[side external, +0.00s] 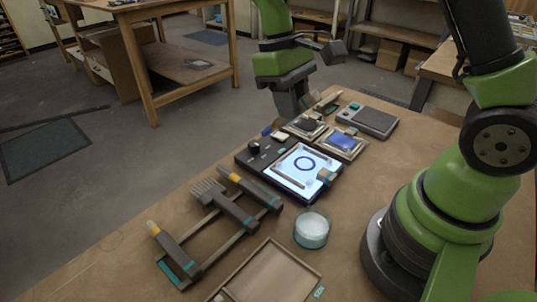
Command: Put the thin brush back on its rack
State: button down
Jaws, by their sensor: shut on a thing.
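My gripper (291,112) is at the far end of the worktable, beyond the lit panel. It is shut on what looks like the thin brush (328,102), held roughly level. The brush rack (209,224) is at the near left of the table, well away from my gripper. Several other brushes lie across it, including a wide-headed brush (228,205) and a yellow-tipped brush (170,245).
A lit panel (318,183) with a blue ring stands mid-table. Behind it are a dark paint dish (305,125), a blue paint dish (342,142) and a grey box (375,120). A glass jar (311,230) and a wooden tray (236,276) are nearer.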

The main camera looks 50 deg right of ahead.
jog(key=w+a, duration=0.2)
jog(key=a, duration=0.7)
jog(key=w+a, duration=0.2)
jog(key=a, duration=0.8)
notch_tip(320, 180, down, 10)
jog(key=shift+s+a, duration=0.15)
jog(key=shift+a, duration=0.2)
jog(key=shift+f, duration=0.1)
jog(key=c, duration=1)
grip_release()
